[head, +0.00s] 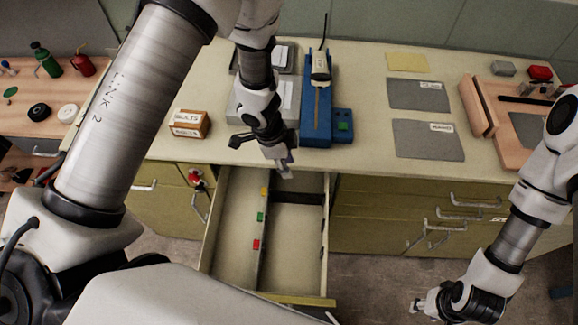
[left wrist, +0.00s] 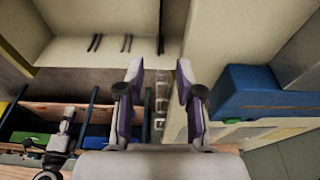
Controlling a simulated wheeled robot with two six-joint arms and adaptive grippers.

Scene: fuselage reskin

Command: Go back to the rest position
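My left gripper (head: 284,168) hangs over the back end of the open drawer (head: 238,240), close to the front edge of the bench top. In the left wrist view its two fingers (left wrist: 159,85) are spread apart with nothing between them. My right gripper (head: 418,307) is low at the bottom right of the head view, in front of the cabinets and over the floor. It is small there, and the state of its fingers is hard to make out.
The open drawer juts out below my left arm. On the bench (head: 370,165) stand a bolts box (head: 188,124), a blue fixture (head: 318,110), grey mats (head: 428,140) and a wooden frame (head: 490,120). The floor (head: 375,270) right of the drawer is clear.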

